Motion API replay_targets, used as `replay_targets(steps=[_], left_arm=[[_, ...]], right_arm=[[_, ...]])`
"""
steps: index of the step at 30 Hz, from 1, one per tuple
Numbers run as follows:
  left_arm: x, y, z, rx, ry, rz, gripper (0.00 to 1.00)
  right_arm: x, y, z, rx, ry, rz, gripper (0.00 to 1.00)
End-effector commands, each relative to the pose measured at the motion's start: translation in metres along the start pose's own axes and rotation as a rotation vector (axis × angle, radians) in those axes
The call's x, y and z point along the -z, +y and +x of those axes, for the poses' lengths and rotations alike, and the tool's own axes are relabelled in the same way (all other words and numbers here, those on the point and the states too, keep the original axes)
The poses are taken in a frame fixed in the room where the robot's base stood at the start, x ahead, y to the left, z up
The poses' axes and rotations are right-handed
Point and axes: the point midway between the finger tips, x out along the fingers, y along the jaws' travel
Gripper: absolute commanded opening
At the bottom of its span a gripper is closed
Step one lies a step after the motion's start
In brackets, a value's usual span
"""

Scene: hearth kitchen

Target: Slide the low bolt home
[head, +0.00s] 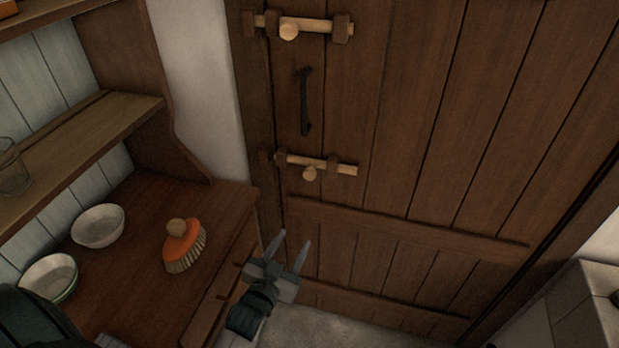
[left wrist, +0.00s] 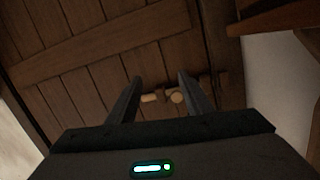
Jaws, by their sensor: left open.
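The low bolt (head: 346,168) is a pale wooden bar with a round knob (head: 310,174), lying across the brown plank door (head: 400,110) in dark brackets. My right gripper is out of view.
A similar upper bolt (head: 315,25) and a dark handle (head: 304,100) sit higher on the door. A wooden dresser (head: 130,200) at left holds an orange brush (head: 183,240) and two white bowls (head: 98,225). The space before the door is clear.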

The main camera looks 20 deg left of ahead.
Motion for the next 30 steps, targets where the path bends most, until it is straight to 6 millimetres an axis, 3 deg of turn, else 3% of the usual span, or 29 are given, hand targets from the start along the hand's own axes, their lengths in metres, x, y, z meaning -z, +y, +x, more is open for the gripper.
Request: replay_targets(steps=[1,3,7,22,30], left_arm=[[0.028,-0.007,-0.004,0.014,0.044,0.001,0.46],[0.056,-0.015,-0.008,0.029,0.091,0.003,0.46],[0.084,-0.024,-0.014,0.046,0.138,0.007,0.46],[0.089,-0.025,-0.013,0.049,0.147,0.007,0.46],[0.094,-0.026,0.010,0.049,0.148,0.007,0.46]], right_arm=[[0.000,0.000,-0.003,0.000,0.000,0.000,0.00],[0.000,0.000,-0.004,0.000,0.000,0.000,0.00],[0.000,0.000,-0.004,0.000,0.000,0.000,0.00],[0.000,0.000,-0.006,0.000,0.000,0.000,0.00],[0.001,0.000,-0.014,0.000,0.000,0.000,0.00]])
